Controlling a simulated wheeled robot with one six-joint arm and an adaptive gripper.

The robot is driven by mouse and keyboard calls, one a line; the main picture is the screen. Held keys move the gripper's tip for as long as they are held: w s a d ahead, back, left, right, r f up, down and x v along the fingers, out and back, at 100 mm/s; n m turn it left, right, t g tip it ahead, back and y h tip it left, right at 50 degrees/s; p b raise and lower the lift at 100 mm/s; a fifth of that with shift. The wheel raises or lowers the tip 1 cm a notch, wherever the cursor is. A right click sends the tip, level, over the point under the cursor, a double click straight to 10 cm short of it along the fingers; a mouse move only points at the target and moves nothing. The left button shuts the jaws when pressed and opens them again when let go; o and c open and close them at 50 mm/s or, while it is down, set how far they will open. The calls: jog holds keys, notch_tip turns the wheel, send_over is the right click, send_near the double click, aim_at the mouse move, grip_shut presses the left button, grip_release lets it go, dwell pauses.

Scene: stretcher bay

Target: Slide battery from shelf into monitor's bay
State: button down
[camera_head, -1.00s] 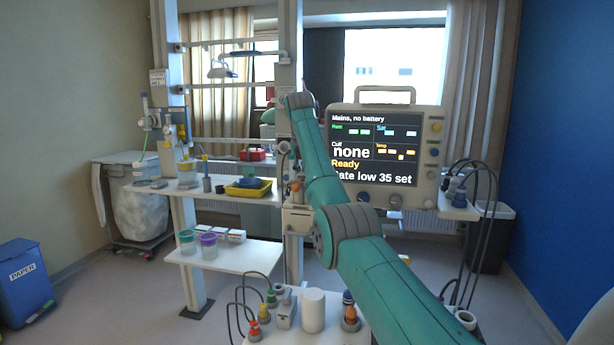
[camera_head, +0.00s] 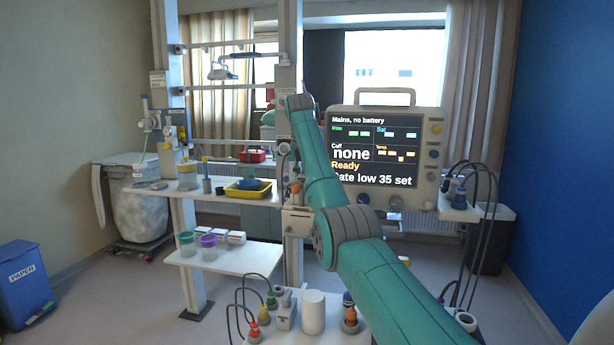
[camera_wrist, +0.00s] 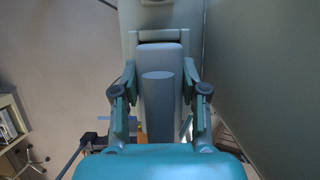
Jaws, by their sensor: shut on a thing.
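The monitor (camera_head: 434,150) stands at centre right in the head view; its screen reads "Mains, no battery". In the wrist view my gripper (camera_wrist: 160,78) is shut on a grey block with a raised rounded grip, the battery (camera_wrist: 147,68), one finger on each side. The battery's far end is at a dark-edged opening, apparently the bay (camera_wrist: 160,34), in a pale casing (camera_wrist: 130,20). How far it is inside I cannot tell. In the head view the battery and fingertips are hidden or too small to make out.
A shelf (camera_head: 255,262) with cups and small boxes is at lower left of centre. A yellow tray (camera_head: 233,191) sits on the upper shelf. A trolley top (camera_head: 290,335) with cabled connectors and a white cylinder (camera_head: 313,312) is in front. Cables hang right of the monitor.

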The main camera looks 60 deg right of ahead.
jog(key=shift+f, duration=0.8)
jog(key=shift+r, duration=0.15)
jog(key=shift+r, duration=0.75)
jog(key=shift+f, duration=0.85)
dwell(1.4)
jog(key=shift+r, duration=0.15)
jog(key=shift+r, duration=0.65)
jog(key=c, duration=0.5)
grip_release()
jog(key=shift+c, duration=0.2)
